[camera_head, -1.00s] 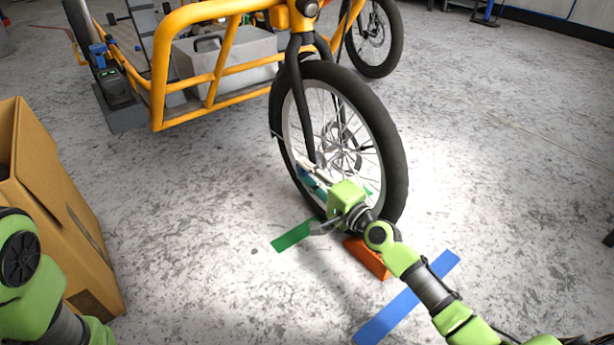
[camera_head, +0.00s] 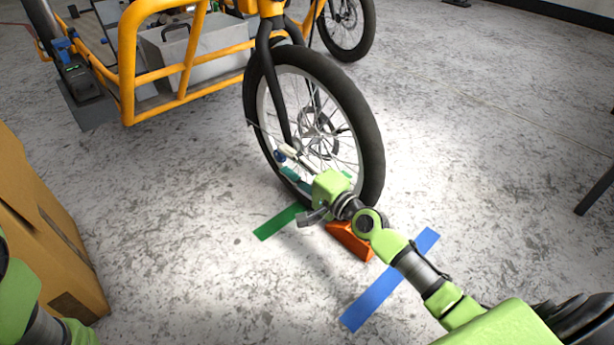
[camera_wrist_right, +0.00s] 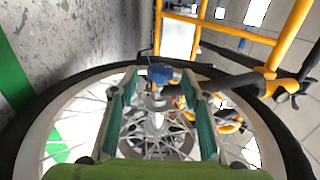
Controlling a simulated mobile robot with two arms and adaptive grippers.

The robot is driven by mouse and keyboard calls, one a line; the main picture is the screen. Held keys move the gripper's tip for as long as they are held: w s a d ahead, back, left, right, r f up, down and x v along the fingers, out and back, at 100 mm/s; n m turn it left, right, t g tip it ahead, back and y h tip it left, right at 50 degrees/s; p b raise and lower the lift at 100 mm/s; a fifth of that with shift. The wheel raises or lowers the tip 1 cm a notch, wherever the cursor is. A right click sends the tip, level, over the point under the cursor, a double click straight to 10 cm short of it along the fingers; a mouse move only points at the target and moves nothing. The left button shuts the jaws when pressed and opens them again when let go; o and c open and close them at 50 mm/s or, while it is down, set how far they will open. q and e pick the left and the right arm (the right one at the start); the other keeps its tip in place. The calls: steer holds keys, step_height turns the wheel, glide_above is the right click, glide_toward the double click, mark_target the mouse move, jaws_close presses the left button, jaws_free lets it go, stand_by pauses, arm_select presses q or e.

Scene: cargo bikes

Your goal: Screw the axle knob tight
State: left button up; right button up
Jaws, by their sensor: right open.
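The front wheel (camera_head: 378,150) of the cargo bike stands upright, with its black fork (camera_head: 275,95) running down to the hub. A blue knob (camera_wrist_right: 160,73) on a metal stem shows in the right wrist view, between the tips of my right gripper's teal fingers (camera_wrist_right: 160,88). The fingers are apart, with gaps on both sides of the knob. In the head view my right gripper (camera_head: 286,163) is low beside the wheel, and the small blue knob (camera_head: 280,156) shows at its tips. My left gripper is out of view; only part of my left arm shows.
An orange wedge (camera_head: 350,242) lies on the floor by the wheel. Green tape (camera_head: 278,222) and blue tape (camera_head: 385,285) mark the floor. A cardboard box (camera_head: 45,235) stands at left. The yellow frame (camera_head: 128,65) carries a grey box (camera_head: 205,52). Floor at right is mostly clear.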

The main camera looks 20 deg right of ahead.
steer(key=v, duration=1)
steer(key=shift+a+r, duration=0.1)
